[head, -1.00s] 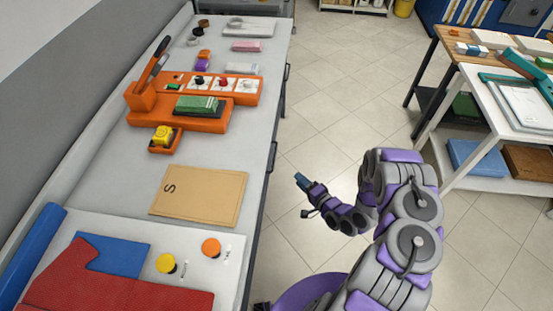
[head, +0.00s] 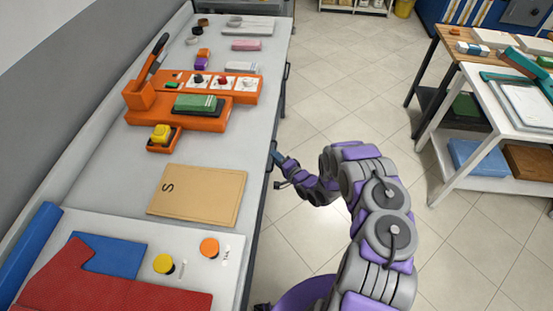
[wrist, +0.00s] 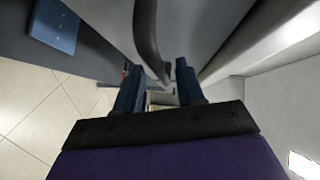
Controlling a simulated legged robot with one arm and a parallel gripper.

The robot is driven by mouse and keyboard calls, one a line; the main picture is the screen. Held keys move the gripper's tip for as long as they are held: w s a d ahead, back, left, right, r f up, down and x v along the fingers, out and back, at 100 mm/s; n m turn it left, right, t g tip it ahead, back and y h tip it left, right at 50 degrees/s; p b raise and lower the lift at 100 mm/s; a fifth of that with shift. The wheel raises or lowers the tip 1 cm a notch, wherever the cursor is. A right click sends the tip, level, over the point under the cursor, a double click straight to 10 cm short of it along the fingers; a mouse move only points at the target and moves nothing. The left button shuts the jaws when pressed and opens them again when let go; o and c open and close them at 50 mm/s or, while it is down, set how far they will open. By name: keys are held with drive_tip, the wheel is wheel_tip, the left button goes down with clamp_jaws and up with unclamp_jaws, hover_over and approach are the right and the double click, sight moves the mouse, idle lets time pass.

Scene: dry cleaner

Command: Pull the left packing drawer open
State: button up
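The grey counter (head: 222,150) runs along the left of the head view, with its drawer fronts on its right side seen edge-on. One dark drawer handle (head: 270,160) is beside my gripper (head: 277,157); another handle (head: 286,73) is farther off. In the wrist view, a dark curved handle (wrist: 147,35) stands out from a grey front and runs down between the two blue fingers of my gripper (wrist: 158,80). The fingers are apart, with visible space around the handle. I cannot tell whether either finger touches it. The drawer looks closed.
On the counter are an orange stamp rack (head: 200,117), a tan envelope (head: 198,195), a red cloth (head: 110,280) and yellow and orange buttons. A white table (head: 455,105) stands to the right. The tiled floor between is clear.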

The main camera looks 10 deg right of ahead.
drive_tip(key=shift+w, duration=0.1)
drive_tip(key=shift+c, duration=0.4)
clamp_jaws()
drive_tip(key=shift+f, duration=0.1)
